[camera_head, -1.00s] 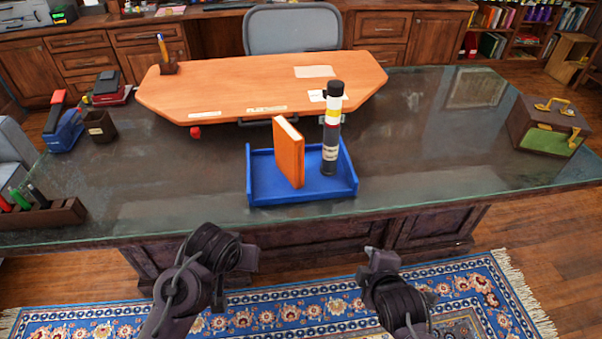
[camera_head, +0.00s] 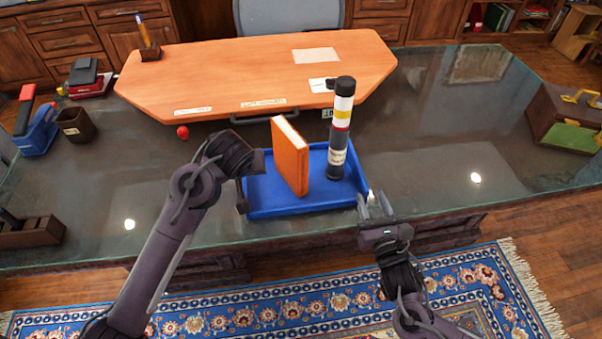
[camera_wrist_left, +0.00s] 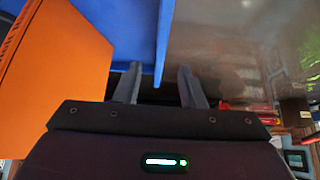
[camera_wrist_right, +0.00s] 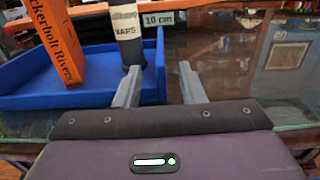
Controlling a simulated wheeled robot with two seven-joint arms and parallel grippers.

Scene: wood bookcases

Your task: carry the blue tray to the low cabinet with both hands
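The blue tray (camera_head: 290,205) sits on the glass-topped desk near its front edge. An orange book (camera_head: 290,157) and a dark tube with white and yellow bands (camera_head: 341,130) stand upright in it. My left gripper (camera_head: 243,188) is at the tray's left side; in the left wrist view its open fingers (camera_wrist_left: 158,78) lie on either side of the blue wall (camera_wrist_left: 150,30). My right gripper (camera_head: 375,207) is open at the tray's front right corner; in the right wrist view the right wall (camera_wrist_right: 160,62) lines up between its fingers (camera_wrist_right: 158,75). Neither gripper is closed on it.
An orange wooden board (camera_head: 250,75) lies behind the tray. A dark cup (camera_head: 73,124) and blue stapler-like object (camera_head: 37,130) stand at left, a brown case (camera_head: 567,118) at right. Wooden cabinets (camera_head: 60,42) line the back. A patterned rug (camera_head: 260,305) covers the floor in front.

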